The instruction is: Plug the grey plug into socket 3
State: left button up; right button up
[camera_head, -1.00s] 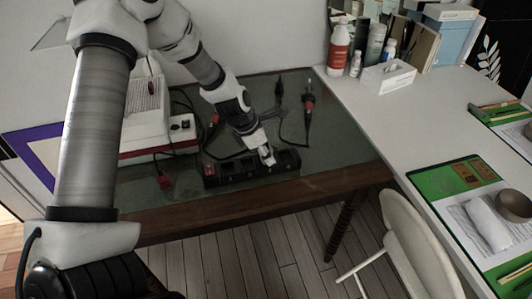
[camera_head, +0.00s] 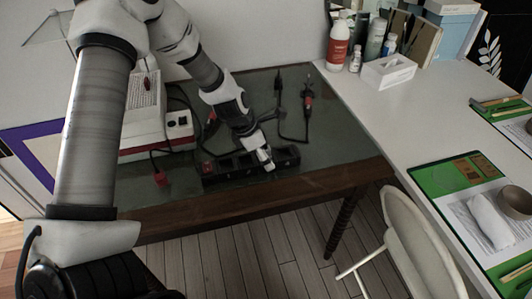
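A dark power strip (camera_head: 225,171) lies near the front edge of the green-topped desk, with a red part at its left end. My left gripper (camera_head: 266,160) points down over the right part of the strip, and its fingertips look close to the sockets or touching them. The fingers are too small to tell if they are open or shut. I cannot make out the grey plug; it may be hidden at the fingertips. The socket under the fingers is covered, and I cannot read socket numbers. My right gripper is out of view.
A red plug (camera_head: 160,178) on a cable lies left of the strip. A white and red box (camera_head: 143,135) stands behind it. Dark cabled tools, one with a red part (camera_head: 308,101), lie behind right. A white table (camera_head: 400,118) adjoins, with a chair (camera_head: 405,225) in front.

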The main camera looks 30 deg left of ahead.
pick_arm(q)
jog(key=shift+s+r, duration=0.2)
jog(key=shift+r, duration=0.3)
jog(key=v, duration=1.1)
jog(key=shift+a+r, duration=0.15)
jog(key=shift+a, duration=0.05)
jog(key=shift+s, duration=0.1)
